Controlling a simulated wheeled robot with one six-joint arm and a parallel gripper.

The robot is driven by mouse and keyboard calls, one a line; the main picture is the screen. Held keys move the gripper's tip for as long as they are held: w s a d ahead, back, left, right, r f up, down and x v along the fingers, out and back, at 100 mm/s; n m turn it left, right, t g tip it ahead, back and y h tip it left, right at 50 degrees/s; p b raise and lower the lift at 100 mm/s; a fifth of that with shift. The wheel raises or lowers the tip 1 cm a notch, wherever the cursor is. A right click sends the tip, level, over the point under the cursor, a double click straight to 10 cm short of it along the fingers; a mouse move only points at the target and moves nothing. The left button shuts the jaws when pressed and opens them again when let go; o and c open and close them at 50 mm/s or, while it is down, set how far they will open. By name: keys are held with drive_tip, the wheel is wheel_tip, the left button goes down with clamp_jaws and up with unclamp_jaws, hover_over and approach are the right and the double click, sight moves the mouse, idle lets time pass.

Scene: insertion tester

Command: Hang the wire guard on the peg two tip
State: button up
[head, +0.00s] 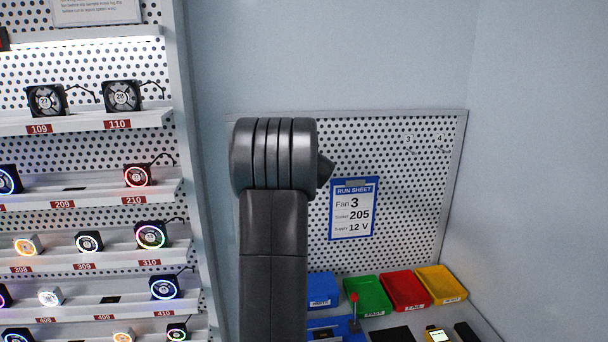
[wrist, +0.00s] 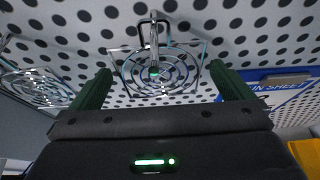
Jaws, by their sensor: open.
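In the wrist view a round wire guard (wrist: 176,75) with concentric rings and a squarish wire outline is in front of the white pegboard. A metal peg (wrist: 153,32) shows at its top middle, and the guard appears to hang there; the peg's number cannot be read. My gripper (wrist: 162,72) is open, with one green finger on each side of the guard. I cannot tell whether the fingers touch it. A second wire guard (wrist: 32,88) hangs further left, outside the fingers. In the head view my arm hides the gripper and both guards.
A blue-framed run sheet (head: 354,209) is on the pegboard (head: 400,190) right of my arm. Small pegs marked 3 (head: 408,141) and 4 (head: 440,141) are at upper right. Green (head: 367,296), red (head: 404,291) and yellow (head: 441,285) bins stand below. Fan shelves (head: 80,125) are at left.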

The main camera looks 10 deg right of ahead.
drive_tip(key=shift+s, duration=0.15)
drive_tip(key=b+v, duration=0.2)
drive_tip(key=v, duration=1.1)
drive_tip(key=shift+s+r, duration=0.15)
drive_tip(key=shift+s, duration=0.1)
drive_tip(key=shift+w, duration=0.15)
drive_tip(key=p+x, duration=0.2)
drive_tip(key=x, duration=1)
drive_tip(key=shift+w, duration=0.4)
drive_tip(key=shift+f, duration=0.2)
